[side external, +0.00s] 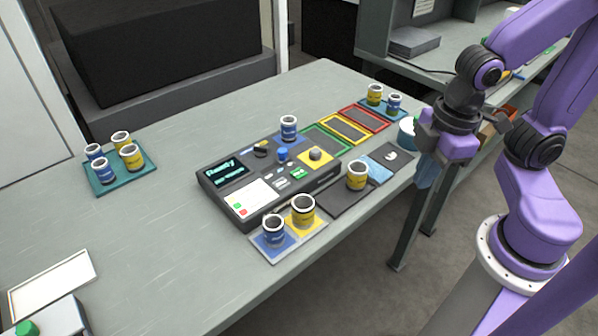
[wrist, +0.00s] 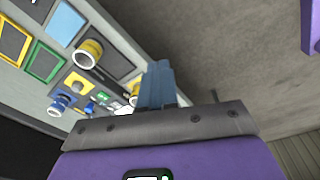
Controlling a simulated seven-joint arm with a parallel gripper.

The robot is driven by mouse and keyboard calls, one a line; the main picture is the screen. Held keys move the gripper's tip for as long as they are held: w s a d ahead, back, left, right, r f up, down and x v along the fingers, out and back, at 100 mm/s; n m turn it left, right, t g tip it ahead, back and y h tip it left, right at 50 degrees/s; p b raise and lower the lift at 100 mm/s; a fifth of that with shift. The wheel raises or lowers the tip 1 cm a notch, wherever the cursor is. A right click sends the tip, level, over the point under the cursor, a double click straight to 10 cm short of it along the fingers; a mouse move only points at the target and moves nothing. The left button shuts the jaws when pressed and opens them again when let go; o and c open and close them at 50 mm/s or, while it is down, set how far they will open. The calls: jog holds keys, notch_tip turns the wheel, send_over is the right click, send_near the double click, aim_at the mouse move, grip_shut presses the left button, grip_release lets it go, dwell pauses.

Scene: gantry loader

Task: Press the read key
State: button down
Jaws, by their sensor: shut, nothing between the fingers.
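The dark console (side external: 238,205) sits on the grey table with a lit screen (side external: 227,171), a white panel and several small keys. One key is green (side external: 298,173); lettering is too small to tell which key is the read key. My gripper (side external: 426,174) hangs beside the table's right edge, apart from the console. In the wrist view its blue fingers (wrist: 157,85) are together and empty, with part of the console at the left, partly hidden by the gripper.
A yellow cup (side external: 357,176) stands on a dark pad between my gripper and the console. Two cups (side external: 303,210) stand at the console's front. A cup (side external: 289,128) stands behind it. Teal trays with cups lie at far left (side external: 122,178) and back right.

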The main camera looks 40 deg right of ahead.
jog(key=w+a+f+n+t+y, duration=0.1)
jog(key=w+a+t, duration=0.1)
jog(key=w, duration=0.6)
jog(key=w+a+n+t+y, duration=0.1)
jog(key=w+a+t, duration=0.1)
jog(key=w, duration=0.6)
jog(key=n+t+y, duration=0.2)
jog(key=n+y, duration=0.1)
jog(key=y, duration=0.1)
send_over(303, 174)
jog(key=shift+w+f, duration=0.1)
jog(key=shift+f, duration=0.6)
jog(key=shift+f, duration=4.45)
jog(key=shift+f, duration=0.15)
jog(key=shift+f, duration=0.25)
